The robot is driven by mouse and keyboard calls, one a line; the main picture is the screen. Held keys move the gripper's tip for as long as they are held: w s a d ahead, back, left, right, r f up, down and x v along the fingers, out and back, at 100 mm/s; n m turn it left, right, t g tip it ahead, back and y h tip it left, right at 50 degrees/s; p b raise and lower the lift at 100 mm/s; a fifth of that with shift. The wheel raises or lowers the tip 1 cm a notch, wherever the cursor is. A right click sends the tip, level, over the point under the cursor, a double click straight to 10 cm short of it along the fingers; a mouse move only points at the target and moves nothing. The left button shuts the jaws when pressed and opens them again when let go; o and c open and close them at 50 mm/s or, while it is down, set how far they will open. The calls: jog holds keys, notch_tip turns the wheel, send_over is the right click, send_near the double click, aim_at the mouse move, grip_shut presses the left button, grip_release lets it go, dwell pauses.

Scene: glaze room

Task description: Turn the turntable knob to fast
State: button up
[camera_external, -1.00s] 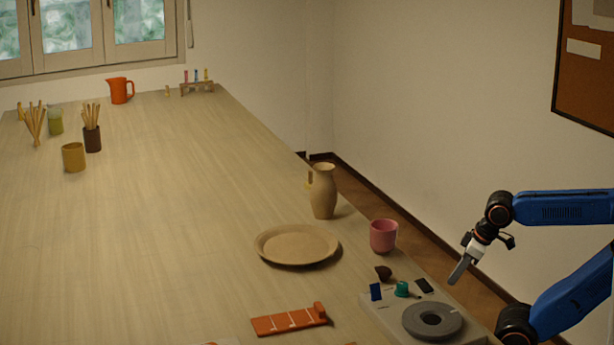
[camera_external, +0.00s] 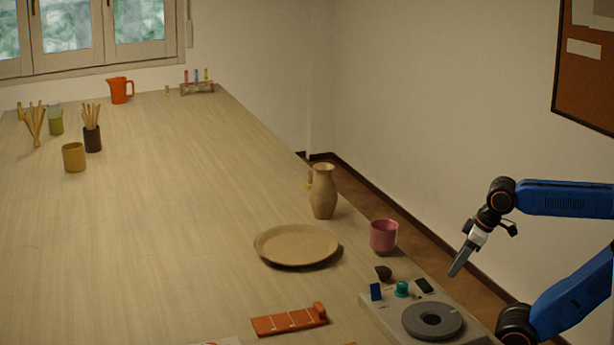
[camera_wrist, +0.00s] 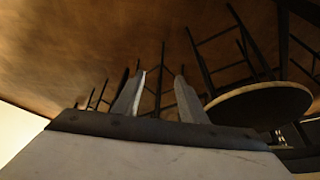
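The turntable, a pale box (camera_external: 380,318) with a grey ringed disc (camera_external: 432,320), stands at the bench's right front edge. A small teal knob (camera_external: 402,289) is on its far part, between a blue upright plate (camera_external: 376,292) and a dark flat piece (camera_external: 424,285). The knob's setting and any labels are too small to read. My gripper (camera_external: 457,268) hangs in the air to the right of the knob, apart from it, fingers pointing down-left. In the wrist view its two fingers (camera_wrist: 160,82) are apart with nothing between them; the turntable is not seen there.
A brown lump (camera_external: 384,273) and a pink cup (camera_external: 383,236) are just beyond the turntable. A round-topped stool (camera_wrist: 258,103) shows in the wrist view.

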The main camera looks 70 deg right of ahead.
notch_tip(320, 180, up, 40)
jog(key=r, duration=0.1)
jog(key=n+g+y, duration=0.4)
jog(key=n+g, duration=0.1)
jog(key=n, duration=1.3)
send_over(403, 284)
jog(key=d, duration=0.7)
jog(key=shift+f, duration=3.2)
jog(key=x, duration=1.6)
jog(key=shift+w+a+f, duration=0.15)
jog(key=shift+a+f, duration=0.15)
jog(key=shift+a, duration=0.05)
jog(key=shift+c, duration=0.3)
jog(key=shift+y, duration=0.3)
grip_shut()
